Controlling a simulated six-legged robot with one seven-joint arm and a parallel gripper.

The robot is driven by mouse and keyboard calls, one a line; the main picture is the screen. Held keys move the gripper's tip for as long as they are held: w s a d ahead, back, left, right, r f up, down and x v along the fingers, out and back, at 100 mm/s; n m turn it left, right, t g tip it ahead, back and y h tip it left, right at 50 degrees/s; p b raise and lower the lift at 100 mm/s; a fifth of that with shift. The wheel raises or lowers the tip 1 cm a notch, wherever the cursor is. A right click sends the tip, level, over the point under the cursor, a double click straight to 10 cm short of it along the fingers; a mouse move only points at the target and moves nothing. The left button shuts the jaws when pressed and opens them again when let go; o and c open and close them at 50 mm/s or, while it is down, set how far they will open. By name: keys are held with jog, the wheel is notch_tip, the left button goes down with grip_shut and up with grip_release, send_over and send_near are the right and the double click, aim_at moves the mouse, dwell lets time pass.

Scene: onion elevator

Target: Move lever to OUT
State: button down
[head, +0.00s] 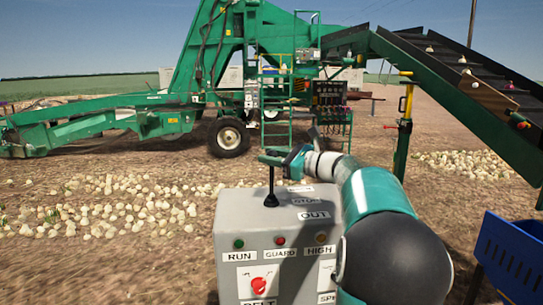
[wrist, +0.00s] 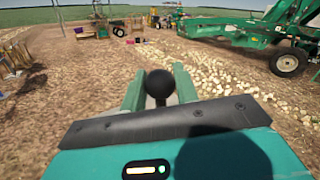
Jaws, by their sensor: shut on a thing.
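The lever (head: 270,186) is a black stick rising from a dark boot on top of a grey control box (head: 230,212). It stands about upright. Labels on the box top run beside the lever, and the nearest one reads OUT (head: 314,215). A label behind it (head: 306,201) is hard to read, and a farther one is partly hidden by my arm. My gripper (head: 271,157) is at the lever's top, which it covers in the head view. In the wrist view the lever's round black knob (wrist: 160,88) sits between the two green fingers of my gripper (wrist: 159,80).
The box front has RUN, GUARD and HIGH lights and a red knob (head: 259,285). A green conveyor machine (head: 345,45) stands behind. Onions lie on the ground (head: 110,208). A blue bin (head: 512,255) is at the right. Air left of the lever is clear.

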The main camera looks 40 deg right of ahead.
jog(key=s+a+n, duration=0.1)
jog(key=s+a+f+n+t, duration=0.1)
jog(key=s, duration=0.1)
jog(key=s+a+y, duration=0.1)
jog(key=shift+s+f+n+t, duration=0.25)
jog(key=shift+f+n+t, duration=0.05)
jog(key=shift+n, duration=0.1)
jog(key=c, duration=1.4)
grip_release()
jog(key=o, duration=0.3)
jog(key=shift+s+r, duration=0.1)
jog(key=shift+s, duration=0.05)
jog(key=v, duration=1.3)
jog(key=shift+s+d, duration=0.15)
jog(key=shift+d, duration=0.05)
